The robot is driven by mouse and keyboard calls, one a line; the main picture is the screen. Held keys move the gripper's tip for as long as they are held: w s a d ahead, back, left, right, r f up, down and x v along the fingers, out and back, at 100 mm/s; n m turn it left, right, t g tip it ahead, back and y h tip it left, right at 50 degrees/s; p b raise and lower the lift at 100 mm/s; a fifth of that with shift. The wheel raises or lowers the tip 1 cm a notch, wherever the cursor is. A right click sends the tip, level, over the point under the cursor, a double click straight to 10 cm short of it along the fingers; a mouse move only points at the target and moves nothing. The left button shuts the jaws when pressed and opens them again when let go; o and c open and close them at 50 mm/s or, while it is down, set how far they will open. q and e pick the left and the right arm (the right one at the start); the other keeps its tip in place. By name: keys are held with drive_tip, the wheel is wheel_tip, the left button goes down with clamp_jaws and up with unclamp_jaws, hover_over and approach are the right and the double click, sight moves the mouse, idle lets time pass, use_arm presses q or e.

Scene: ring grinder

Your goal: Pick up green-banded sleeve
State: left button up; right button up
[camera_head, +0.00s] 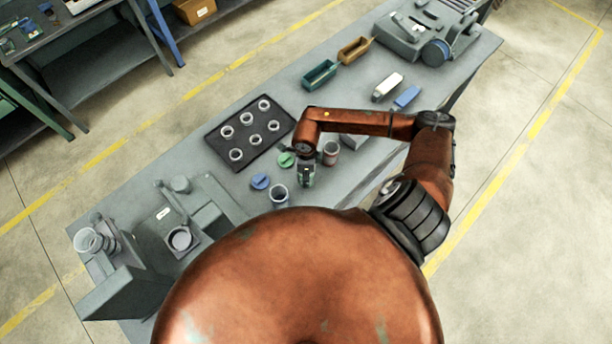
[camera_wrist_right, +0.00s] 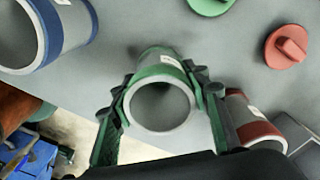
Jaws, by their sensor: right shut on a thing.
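The green-banded sleeve (camera_wrist_right: 160,73) is a grey hollow cylinder with a green band near its open end. It sits between the fingers of my right gripper (camera_wrist_right: 163,100), which is shut on it from both sides. In the head view the sleeve (camera_head: 307,181) shows below my right gripper (camera_head: 306,171), partly hidden by it. I cannot tell whether it touches the table. A red-banded sleeve (camera_head: 331,153) stands just to the right, close to the right finger in the wrist view (camera_wrist_right: 257,131). A blue-banded sleeve (camera_head: 279,197) stands to the left. My left gripper is not in view.
A green knobbed cap (camera_head: 286,160) and a blue one (camera_head: 260,182) lie nearby; a red one (camera_wrist_right: 286,47) shows in the wrist view. A dark tray (camera_head: 250,160) with several rings is behind. Grey fixtures (camera_head: 180,240) stand at left, open bins (camera_head: 320,75) farther back.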

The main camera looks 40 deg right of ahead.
drive_tip(key=c, duration=0.4)
drive_tip(key=shift+r, duration=0.1)
